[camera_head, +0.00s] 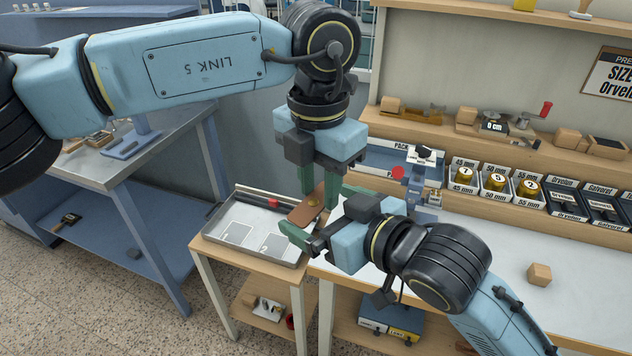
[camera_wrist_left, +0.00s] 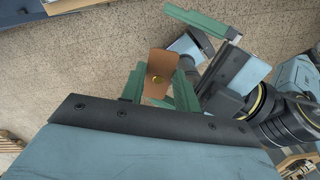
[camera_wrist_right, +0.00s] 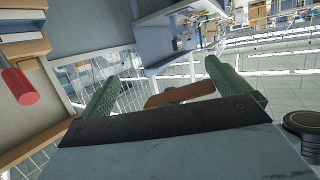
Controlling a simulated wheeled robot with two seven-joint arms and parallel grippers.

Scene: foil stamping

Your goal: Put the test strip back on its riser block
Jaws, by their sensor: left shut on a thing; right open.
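The test strip (camera_head: 304,213) is a brown leather piece with a round gold mark, held in the air above the side table. My left gripper (camera_head: 319,200) points down and is shut on it. The left wrist view shows the strip (camera_wrist_left: 161,66) between the green fingers, its gold mark facing that camera. My right gripper (camera_head: 312,214) is open close to the strip, and in the right wrist view the strip (camera_wrist_right: 180,92) appears between its spread fingers. Contact there cannot be told. A small wooden block (camera_head: 540,274) sits on the white worktop; whether it is the riser block is unclear.
A metal tray (camera_head: 215,232) with light plates and a red-and-black tool lies on the side table below. A stamping device (camera_head: 420,180) stands behind the right gripper. Bins with gold rolls (camera_head: 494,181) line the worktop's back. The worktop around the wooden block is clear.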

